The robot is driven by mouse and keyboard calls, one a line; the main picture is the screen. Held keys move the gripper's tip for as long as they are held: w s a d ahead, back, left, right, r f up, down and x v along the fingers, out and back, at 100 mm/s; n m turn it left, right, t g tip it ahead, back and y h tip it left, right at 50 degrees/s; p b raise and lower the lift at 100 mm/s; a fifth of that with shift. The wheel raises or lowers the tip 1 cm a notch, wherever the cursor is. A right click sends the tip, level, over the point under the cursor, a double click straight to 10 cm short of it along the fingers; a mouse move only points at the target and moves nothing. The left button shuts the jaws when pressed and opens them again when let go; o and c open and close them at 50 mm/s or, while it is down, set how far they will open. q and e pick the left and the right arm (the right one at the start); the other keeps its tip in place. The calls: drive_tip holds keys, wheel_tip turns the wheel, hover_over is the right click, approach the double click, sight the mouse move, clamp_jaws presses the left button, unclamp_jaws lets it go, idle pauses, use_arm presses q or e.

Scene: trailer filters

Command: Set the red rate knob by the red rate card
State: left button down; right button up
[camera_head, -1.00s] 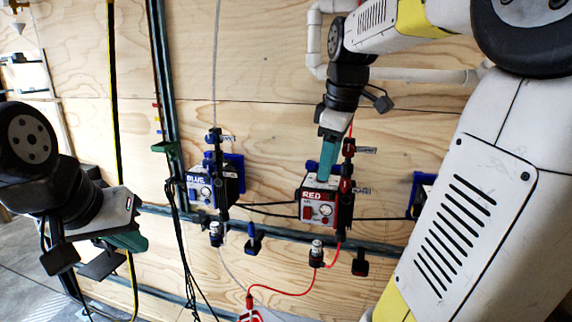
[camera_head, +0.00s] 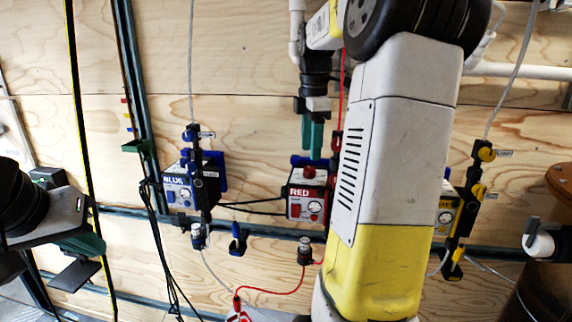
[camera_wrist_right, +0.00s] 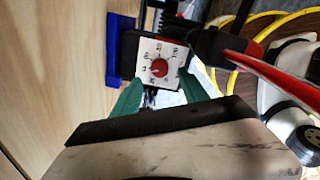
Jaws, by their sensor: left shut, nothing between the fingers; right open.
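The red box labelled RED (camera_head: 307,200) is fixed to the wooden wall. On its top face a round red knob (camera_wrist_right: 159,67) sits on a white dial with printed numbers; in the head view the knob (camera_head: 309,171) is small. My right gripper (camera_head: 312,142) is just above the box with its green fingers pointing down at the knob. In the right wrist view my right gripper (camera_wrist_right: 165,88) is open, its fingers on either side of the dial, apart from the knob. I cannot pick out the red rate card. My left gripper (camera_head: 82,258) is shut and empty, far left.
A blue box (camera_head: 188,188) stands left of the red one, and a yellow box (camera_head: 446,215) is partly hidden behind my right arm. A red hose (camera_head: 275,293) runs below. In the wrist view a red-and-black part (camera_wrist_right: 245,60) is close beside the right finger.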

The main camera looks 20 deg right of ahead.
sight(309, 168)
wheel_tip(309, 168, down, 6)
drive_tip(key=shift+w+r, duration=0.15)
clamp_jaws()
idle(0.3)
